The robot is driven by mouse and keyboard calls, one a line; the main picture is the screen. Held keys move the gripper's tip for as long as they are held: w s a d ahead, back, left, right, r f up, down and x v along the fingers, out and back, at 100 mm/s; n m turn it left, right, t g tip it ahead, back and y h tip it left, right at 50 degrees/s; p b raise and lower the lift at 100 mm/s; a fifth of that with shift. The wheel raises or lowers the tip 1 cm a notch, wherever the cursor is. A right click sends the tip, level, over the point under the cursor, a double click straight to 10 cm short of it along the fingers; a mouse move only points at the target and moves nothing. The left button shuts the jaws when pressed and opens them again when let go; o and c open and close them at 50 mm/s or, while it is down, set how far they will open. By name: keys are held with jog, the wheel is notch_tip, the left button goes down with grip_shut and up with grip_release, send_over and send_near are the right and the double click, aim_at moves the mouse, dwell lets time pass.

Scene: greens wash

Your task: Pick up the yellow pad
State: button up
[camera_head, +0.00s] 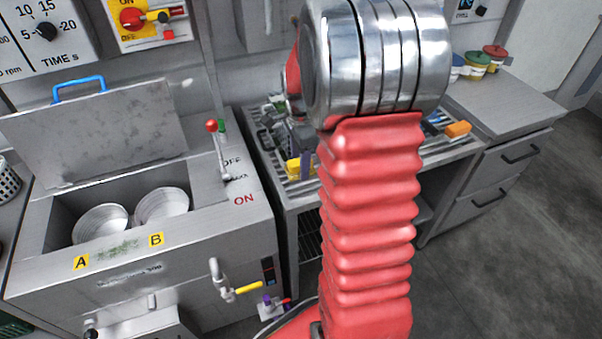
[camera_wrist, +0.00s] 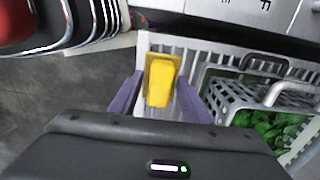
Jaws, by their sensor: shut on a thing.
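The yellow pad (camera_wrist: 160,82) is between the two purple fingers of my gripper (camera_wrist: 154,97) in the wrist view, and the fingers are shut on it. It lies over a pale slatted rack. In the head view the yellow pad (camera_head: 300,168) shows at the left of my red arm, low over the slatted rack top (camera_head: 335,196). My gripper (camera_head: 304,170) is partly hidden there by my arm. I cannot tell whether the pad touches the rack.
A grey basket (camera_wrist: 228,108) with green leaves stands right of the gripper in the wrist view. In the head view, an orange block (camera_head: 458,129) lies at the rack's right end. The wash tank (camera_head: 140,262) with two round baskets stands at left, its lid open.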

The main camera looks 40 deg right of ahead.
jog(key=shift+r, duration=0.85)
jog(key=o, duration=0.5)
jog(key=c, duration=0.4)
jog(key=shift+w+a, duration=0.2)
jog(key=shift+a, duration=0.05)
jog(key=w+a+n, duration=0.3)
jog(key=a+n, duration=0.4)
jog(key=w+a+f+n, duration=0.1)
jog(key=w+a+n, duration=0.2)
jog(key=a+n, duration=0.4)
jog(key=w+a+f+n, duration=0.1)
jog(key=w+a+n, duration=0.3)
jog(key=a+n, duration=0.3)
jog(key=shift+a+f, duration=0.25)
jog(key=shift+a, duration=0.25)
jog(key=shift+s, duration=0.1)
jog(key=shift+s, duration=0.15)
